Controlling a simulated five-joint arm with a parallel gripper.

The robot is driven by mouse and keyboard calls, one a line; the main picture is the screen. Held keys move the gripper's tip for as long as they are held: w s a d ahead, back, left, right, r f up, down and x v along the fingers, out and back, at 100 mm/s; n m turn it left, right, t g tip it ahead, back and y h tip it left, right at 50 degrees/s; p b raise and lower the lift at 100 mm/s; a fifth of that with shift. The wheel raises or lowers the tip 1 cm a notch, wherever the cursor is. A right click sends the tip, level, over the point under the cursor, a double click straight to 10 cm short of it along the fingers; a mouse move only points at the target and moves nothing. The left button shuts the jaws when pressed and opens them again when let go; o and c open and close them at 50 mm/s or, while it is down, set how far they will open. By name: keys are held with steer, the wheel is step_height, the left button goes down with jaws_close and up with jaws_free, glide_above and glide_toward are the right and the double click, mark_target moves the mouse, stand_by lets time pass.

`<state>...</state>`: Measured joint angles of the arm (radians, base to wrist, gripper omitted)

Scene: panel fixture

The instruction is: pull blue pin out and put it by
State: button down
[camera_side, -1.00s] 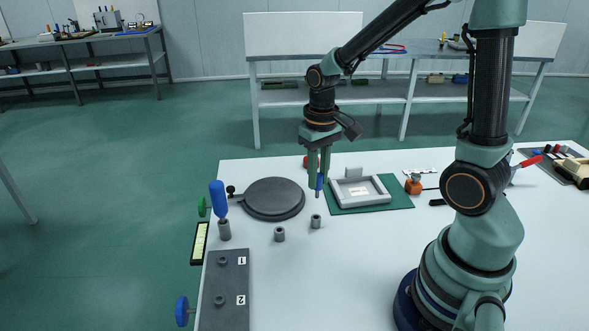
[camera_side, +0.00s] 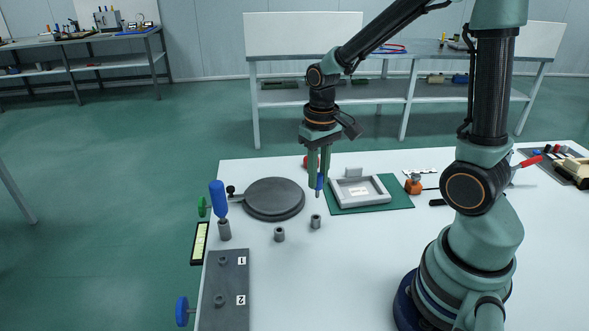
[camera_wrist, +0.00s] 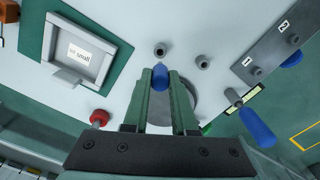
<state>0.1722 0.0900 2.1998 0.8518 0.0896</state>
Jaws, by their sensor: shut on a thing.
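My gripper (camera_side: 319,184) is shut on a small blue pin (camera_side: 319,182), upright between the fingertips with a short grey tip below. The pin is clear of the table in the side view. In the wrist view the blue pin (camera_wrist: 160,74) shows between the two fingers (camera_wrist: 161,85). The dark panel (camera_side: 234,262) at the front left has labels 1 and 2, each beside a grey collar with no pin visible in it. Two grey collars (camera_side: 279,235) (camera_side: 316,221) stand on the white table in front of the gripper.
A tall blue handle (camera_side: 217,195) stands in a grey holder left of the round dark plate (camera_side: 273,198). A grey tray (camera_side: 361,190) lies on a green mat right of my gripper. A blue knob (camera_side: 182,311) sticks out at the panel's left. The table's front middle is clear.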

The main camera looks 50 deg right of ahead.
steer(key=w+a+r+n, duration=0.1)
steer(key=w+a+n, duration=0.3)
steer(key=a, duration=0.4)
steer(key=shift+a+n, duration=0.35)
steer(key=shift+n, duration=0.15)
steer(key=shift+f, duration=2.9)
steer(key=shift+f+m, duration=0.3)
steer(key=shift+f, duration=1.55)
steer(key=c, duration=0.6)
jaws_free()
steer(key=shift+c, duration=0.2)
steer(key=shift+w, duration=0.1)
